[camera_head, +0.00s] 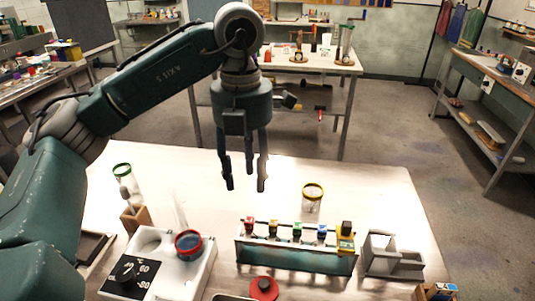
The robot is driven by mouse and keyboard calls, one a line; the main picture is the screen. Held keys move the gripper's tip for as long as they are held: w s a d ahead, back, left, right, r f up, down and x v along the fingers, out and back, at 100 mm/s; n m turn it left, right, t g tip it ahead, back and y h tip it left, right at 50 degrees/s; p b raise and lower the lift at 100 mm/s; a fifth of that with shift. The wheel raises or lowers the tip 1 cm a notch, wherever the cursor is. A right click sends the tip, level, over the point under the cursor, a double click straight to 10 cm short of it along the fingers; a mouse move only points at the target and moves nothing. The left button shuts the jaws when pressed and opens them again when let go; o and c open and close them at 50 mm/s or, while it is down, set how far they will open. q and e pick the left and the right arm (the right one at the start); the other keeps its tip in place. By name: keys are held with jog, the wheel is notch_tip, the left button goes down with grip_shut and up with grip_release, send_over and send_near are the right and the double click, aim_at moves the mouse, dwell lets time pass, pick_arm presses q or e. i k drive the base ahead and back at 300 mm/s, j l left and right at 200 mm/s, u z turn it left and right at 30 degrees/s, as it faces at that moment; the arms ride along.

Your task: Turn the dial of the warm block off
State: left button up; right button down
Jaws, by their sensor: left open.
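The warm block (196,262) is a white unit at the front left of the table, with a black panel marked with white numbers. Its round black dial (126,269) sits on that panel; where its pointer stands is too small to tell. A cup with a red rim and dark blue content (188,245) stands in the block. My left gripper (245,186) is open and empty, fingers pointing down, above the back middle of the table, well behind and to the right of the dial. My right gripper is out of view.
A rack (290,258) with several colour-capped bottles stands right of the block. A yellow-rimmed jar (312,198) is behind it, and a grey holder (390,254) to its right. A green-rimmed glass (124,180) stands behind the block. The table's back middle is clear.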

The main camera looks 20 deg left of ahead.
aim_at(125, 276)
jog(key=k, duration=2)
